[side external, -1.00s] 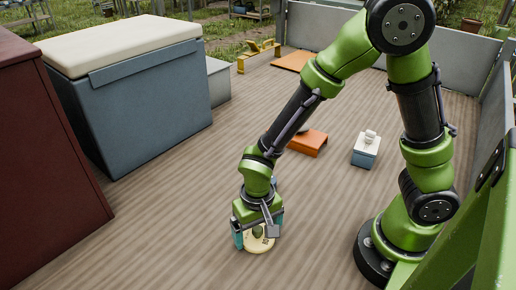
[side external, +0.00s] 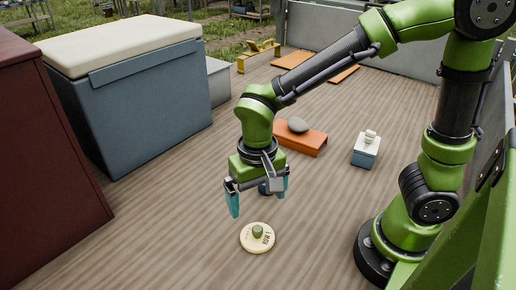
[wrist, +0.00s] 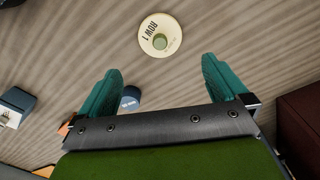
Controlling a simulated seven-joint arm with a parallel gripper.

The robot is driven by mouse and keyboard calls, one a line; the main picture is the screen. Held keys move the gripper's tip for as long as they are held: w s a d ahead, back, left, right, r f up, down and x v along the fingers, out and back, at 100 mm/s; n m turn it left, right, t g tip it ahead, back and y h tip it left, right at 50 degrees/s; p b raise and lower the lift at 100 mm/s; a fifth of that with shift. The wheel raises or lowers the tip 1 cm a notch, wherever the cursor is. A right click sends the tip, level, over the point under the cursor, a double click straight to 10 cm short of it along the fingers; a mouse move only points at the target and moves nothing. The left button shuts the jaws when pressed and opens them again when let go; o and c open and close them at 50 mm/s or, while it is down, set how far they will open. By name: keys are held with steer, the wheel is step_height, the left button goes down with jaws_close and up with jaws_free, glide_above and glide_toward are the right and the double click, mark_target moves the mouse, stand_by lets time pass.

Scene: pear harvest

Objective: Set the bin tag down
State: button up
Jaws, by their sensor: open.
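The bin tag (side external: 248,239) is a round cream disc with a green knob in its middle. It lies flat on the wooden deck, and nothing touches it. In the wrist view the tag (wrist: 150,40) shows "ROW 1" printed beside the knob. My gripper (side external: 257,205) hangs above and behind the tag, with its teal fingers spread wide and nothing between them. The wrist view also shows both fingers (wrist: 170,82) apart.
A small blue round object (wrist: 131,97) sits on the deck, partly hidden behind my gripper. An orange stand (side external: 303,140) holds a grey stone-like object (side external: 298,125). A small blue-and-white box (side external: 365,152) stands to its right. A large blue chest (side external: 150,105) and dark red box (side external: 45,170) fill the left.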

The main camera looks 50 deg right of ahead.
steer(key=s+d+r+t+y, duration=0.2)
steer(key=d+r+t, duration=0.5)
steer(key=d+r, duration=0.4)
steer(key=shift+s+r+n, duration=0.3)
steer(key=shift+s+r, duration=0.4)
steer(key=shift+r, duration=0.05)
